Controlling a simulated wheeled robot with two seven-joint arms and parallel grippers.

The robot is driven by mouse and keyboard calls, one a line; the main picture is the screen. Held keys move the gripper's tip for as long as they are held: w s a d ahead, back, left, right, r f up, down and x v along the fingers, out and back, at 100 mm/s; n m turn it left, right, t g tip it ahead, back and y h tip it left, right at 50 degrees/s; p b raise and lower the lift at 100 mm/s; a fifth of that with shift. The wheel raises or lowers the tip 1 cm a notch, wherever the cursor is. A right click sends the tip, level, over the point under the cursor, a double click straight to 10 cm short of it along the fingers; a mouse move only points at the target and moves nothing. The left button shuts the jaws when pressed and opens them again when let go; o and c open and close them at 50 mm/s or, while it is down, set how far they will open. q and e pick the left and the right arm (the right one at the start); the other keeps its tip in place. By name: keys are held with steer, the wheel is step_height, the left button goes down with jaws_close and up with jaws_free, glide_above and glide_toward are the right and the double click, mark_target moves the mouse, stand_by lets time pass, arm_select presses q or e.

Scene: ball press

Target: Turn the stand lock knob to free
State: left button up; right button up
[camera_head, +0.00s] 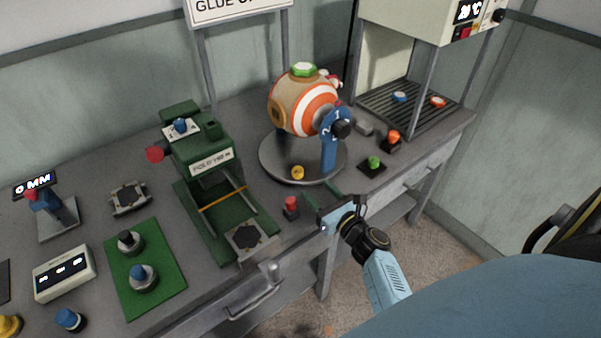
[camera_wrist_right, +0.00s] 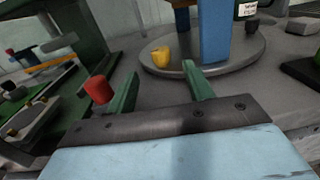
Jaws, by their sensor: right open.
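A striped orange, white and tan ball (camera_head: 305,104) with a green cap sits on a blue stand (camera_head: 330,150) on a round grey base (camera_head: 275,165). A black knob (camera_head: 342,129) sticks out of the stand's top, beside white marks. A small yellow knob (camera_head: 298,172) is on the base's front; it also shows in the right wrist view (camera_wrist_right: 161,57). I cannot tell which one is the stand lock. My right gripper (camera_head: 347,193) is open and empty at the table's front edge, short of the base. Its green fingers (camera_wrist_right: 160,70) point toward the base. My left gripper is not in view.
A red knob (camera_head: 291,206) stands left of my right gripper. A green press (camera_head: 205,165) is left of the base. Green (camera_head: 373,163) and orange (camera_head: 393,138) buttons stand to the right. A grated cabinet (camera_head: 415,100) is at back right.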

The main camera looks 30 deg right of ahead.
mark_target(301, 174)
steer(key=w, duration=0.8)
steer(key=shift+a+f+b, duration=0.1)
steer(key=shift+b, duration=0.25)
steer(key=shift+w, duration=0.4)
